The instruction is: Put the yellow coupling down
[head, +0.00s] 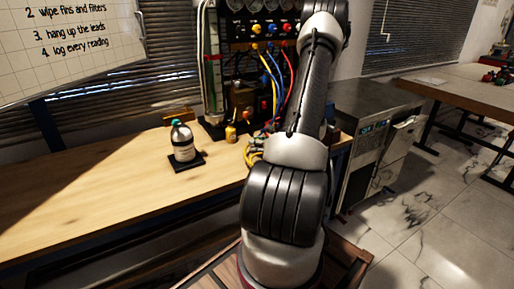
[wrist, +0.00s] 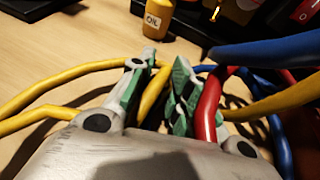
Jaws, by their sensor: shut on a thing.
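My gripper (wrist: 160,88) shows in the wrist view, with green-padded fingers on either side of a yellow piece (wrist: 153,92), which I take for the yellow coupling. The fingers are shut on it, and its ends are mostly hidden by them. A yellow hose (wrist: 60,78) runs off to the left over the wooden bench. In the head view my gripper is low near the bench at the rig's foot, largely hidden by my arm; yellow hose (head: 252,158) shows beside it. I cannot tell whether the coupling touches the bench.
A red hose (wrist: 208,105) crosses close by the right finger, and a blue hose (wrist: 270,47) lies to the right. A small yellow oil bottle (wrist: 151,17) stands just beyond. A bottle with a teal cap (head: 182,143) stands on a black pad. The bench's left part (head: 90,195) is clear.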

